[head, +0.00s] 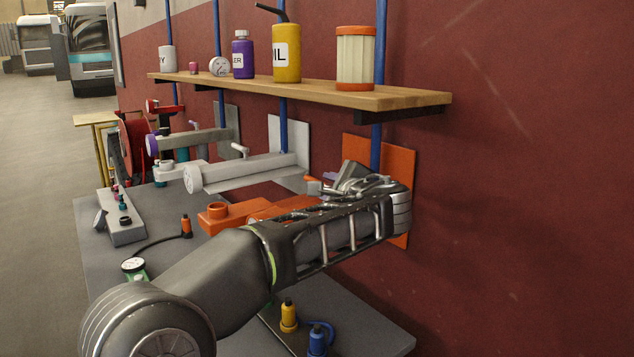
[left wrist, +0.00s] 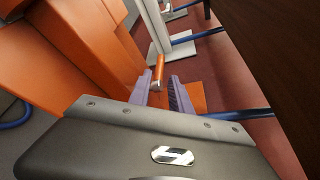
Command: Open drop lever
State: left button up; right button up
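A small orange lever with a silver end (left wrist: 158,68) sticks out towards the camera. My left gripper (left wrist: 160,86) is open, with its two purple fingers on either side of the lever's end and a visible gap between them. My right gripper is not in view.
A white cylinder unit (head: 245,172) stands behind the orange one, with more units beyond it. A wooden shelf (head: 300,93) with bottles and cans runs above. Yellow (head: 288,316) and blue (head: 317,340) fittings sit at the front of the bench. Blue pipes run up the red wall.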

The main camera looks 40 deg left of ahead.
pick_arm(q)
jog(key=p+x, duration=0.1)
jog(key=x, duration=0.5)
jog(key=shift+w+a+p, duration=0.1)
jog(key=shift+a+p, duration=0.1)
jog(key=shift+p, duration=0.15)
jog(key=shift+w+a+f, duration=0.2)
jog(key=shift+w+a, duration=0.2)
jog(key=shift+a, duration=0.15)
jog(key=shift+c, duration=0.5)
grip_shut()
